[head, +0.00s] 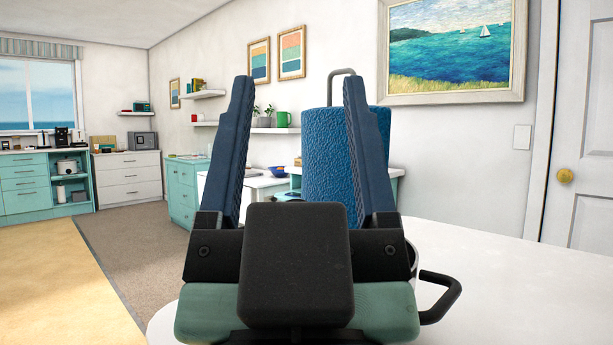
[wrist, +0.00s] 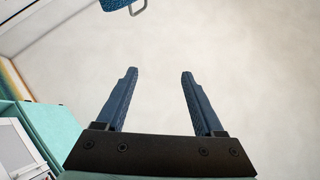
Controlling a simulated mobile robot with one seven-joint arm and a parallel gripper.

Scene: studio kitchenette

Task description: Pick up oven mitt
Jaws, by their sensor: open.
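I cannot make out an oven mitt in either view. My gripper (head: 297,80) fills the middle of the head view, with its two blue fingers pointing up and spread apart. In the wrist view my gripper (wrist: 158,72) is also open, with nothing between the fingers but a plain pale surface behind. My gripper's body hides part of the table behind it.
A blue textured roll (head: 330,150) on a metal holder stands behind the fingers. A white table (head: 520,295) extends right; a black handle (head: 440,298) shows by my gripper. Teal cabinets (head: 25,185) and white drawers (head: 128,178) stand far left. A door (head: 585,150) is right.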

